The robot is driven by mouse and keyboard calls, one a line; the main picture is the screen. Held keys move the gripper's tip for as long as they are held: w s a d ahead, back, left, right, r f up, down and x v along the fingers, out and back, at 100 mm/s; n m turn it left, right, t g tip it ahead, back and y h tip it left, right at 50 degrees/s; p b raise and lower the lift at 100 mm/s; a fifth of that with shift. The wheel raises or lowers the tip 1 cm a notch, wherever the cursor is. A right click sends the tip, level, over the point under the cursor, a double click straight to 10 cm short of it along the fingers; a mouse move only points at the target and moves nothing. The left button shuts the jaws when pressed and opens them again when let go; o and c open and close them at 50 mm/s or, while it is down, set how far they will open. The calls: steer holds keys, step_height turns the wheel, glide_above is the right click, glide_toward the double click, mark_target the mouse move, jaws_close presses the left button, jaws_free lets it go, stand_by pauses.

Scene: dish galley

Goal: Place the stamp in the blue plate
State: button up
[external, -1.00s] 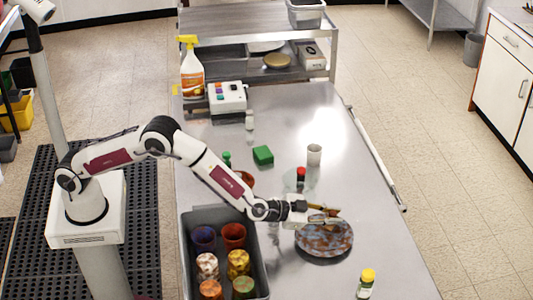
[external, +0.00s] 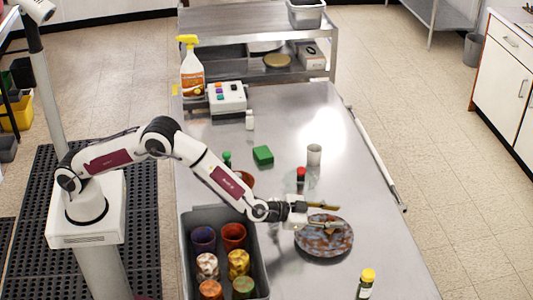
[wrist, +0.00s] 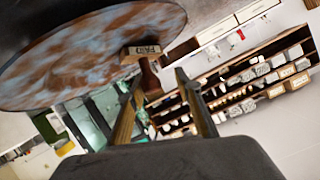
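The blue plate (external: 324,244), mottled blue and rust-brown, lies on the steel table in the external view. In the wrist view the plate (wrist: 85,60) fills the upper left. My gripper (external: 335,215) is over the plate's far part, its two fingers spread. In the wrist view my gripper (wrist: 157,76) is open, with the stamp (wrist: 144,50) just beyond and between the fingertips. The stamp has a block with lettering and a brown handle pointing towards the fingers. Its block overlaps the plate's rim in that view; I cannot tell whether they touch.
A grey bin (external: 256,270) of several coloured cups stands left of the plate. A red-capped bottle (external: 301,175), a pale cup (external: 314,155) and a green block (external: 263,155) stand behind. A yellow-capped bottle (external: 366,283) is at front right. The table's right side is clear.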

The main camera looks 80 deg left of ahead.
steer(key=shift+s+r, duration=0.1)
steer(key=shift+r, duration=0.1)
steer(key=shift+r+v, duration=0.2)
steer(key=shift+v, duration=1.95)
step_height(320, 180, up, 7)
steer(key=shift+s+r, duration=0.15)
steer(key=shift+s, duration=0.1)
